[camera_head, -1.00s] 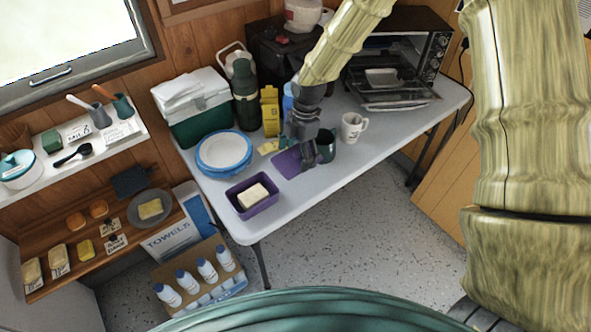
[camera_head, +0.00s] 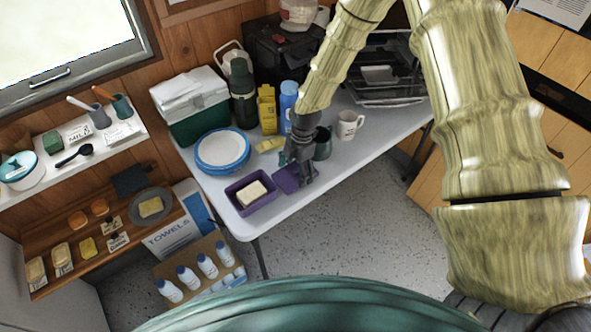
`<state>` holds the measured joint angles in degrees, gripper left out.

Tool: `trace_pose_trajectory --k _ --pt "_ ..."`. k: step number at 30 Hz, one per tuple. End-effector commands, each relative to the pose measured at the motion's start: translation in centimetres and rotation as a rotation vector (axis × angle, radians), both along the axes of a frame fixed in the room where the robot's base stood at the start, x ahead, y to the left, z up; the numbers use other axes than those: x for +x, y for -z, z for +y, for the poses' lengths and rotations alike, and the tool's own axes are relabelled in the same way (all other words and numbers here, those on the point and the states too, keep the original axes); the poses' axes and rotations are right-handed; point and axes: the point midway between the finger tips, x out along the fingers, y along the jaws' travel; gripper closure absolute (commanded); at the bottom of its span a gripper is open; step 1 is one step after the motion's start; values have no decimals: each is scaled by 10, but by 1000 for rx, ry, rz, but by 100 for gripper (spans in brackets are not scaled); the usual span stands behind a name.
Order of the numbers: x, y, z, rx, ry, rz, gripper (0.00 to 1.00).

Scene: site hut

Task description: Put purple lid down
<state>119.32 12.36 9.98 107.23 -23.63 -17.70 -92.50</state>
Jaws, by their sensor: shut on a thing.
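The purple lid (camera_head: 288,181) is at the front part of the white table, to the right of the purple box (camera_head: 238,204). My gripper (camera_head: 303,180) points down at the lid and is shut on it, partly hiding its right side. I cannot tell whether the lid touches the table top. The purple box is open and holds a pale block (camera_head: 251,194).
A dark green mug (camera_head: 323,144) stands close behind my gripper, with a white mug (camera_head: 349,124) to its right. Blue-rimmed plates (camera_head: 222,150) lie behind the box. A yellow carton (camera_head: 267,109) and blue bottle (camera_head: 289,98) stand further back. The table's front edge is near the lid.

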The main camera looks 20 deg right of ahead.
Motion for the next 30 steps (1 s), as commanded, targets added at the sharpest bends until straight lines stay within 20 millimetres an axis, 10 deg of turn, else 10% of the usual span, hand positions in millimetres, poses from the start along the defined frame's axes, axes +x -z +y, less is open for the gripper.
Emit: trace_pose_trajectory --k 14,15,17,30 --pt "0 9 0 0 0 -1 36" --pt "0 8 0 0 0 -1 8" --pt "0 8 0 0 0 -1 0" --pt "1 3 0 0 0 -2 0"
